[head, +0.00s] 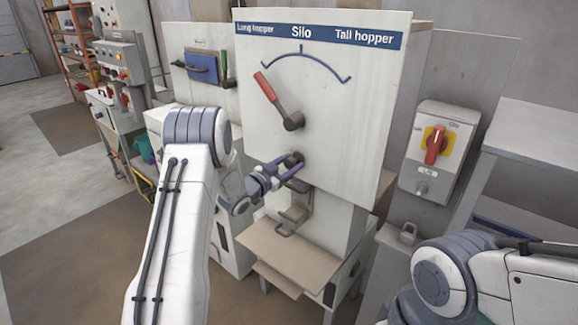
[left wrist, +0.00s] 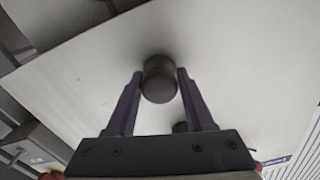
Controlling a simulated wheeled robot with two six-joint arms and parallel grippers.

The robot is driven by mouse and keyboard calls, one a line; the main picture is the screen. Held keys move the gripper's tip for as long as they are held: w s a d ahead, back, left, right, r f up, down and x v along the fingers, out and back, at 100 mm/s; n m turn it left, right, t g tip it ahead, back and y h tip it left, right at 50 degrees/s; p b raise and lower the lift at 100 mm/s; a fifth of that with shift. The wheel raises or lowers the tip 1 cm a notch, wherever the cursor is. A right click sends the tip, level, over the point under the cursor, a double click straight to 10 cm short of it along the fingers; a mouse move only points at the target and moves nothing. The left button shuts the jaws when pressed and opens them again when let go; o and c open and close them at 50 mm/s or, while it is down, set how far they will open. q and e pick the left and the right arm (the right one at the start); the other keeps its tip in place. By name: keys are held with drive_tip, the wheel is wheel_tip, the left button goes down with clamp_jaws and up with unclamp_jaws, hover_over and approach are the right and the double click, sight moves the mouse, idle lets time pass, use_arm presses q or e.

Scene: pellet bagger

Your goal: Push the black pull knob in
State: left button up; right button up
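The black pull knob (left wrist: 160,79) is a dark round cylinder standing out from the pale panel. In the head view the knob (head: 294,159) is below the red-handled lever and partly covered by my gripper. My left gripper (head: 290,170) reaches it from the left front. In the left wrist view the two fingers of my left gripper (left wrist: 160,74) lie on either side of the knob, with their tips against its sides. My right gripper is not in view; only part of my right arm shows at the lower right.
The red-handled lever (head: 275,101) sits just above on the panel (head: 350,120), below a blue scale arc. A bracket and shelf (head: 290,250) stand below the knob. A switch box (head: 438,150) with a red handle is to the right.

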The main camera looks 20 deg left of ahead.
use_arm(q)
drive_tip(key=shift+o, duration=1.2)
drive_tip(key=shift+w, duration=0.1)
drive_tip(key=b+v, duration=0.3)
drive_tip(key=v, duration=0.7)
drive_tip(key=shift+s, duration=0.3)
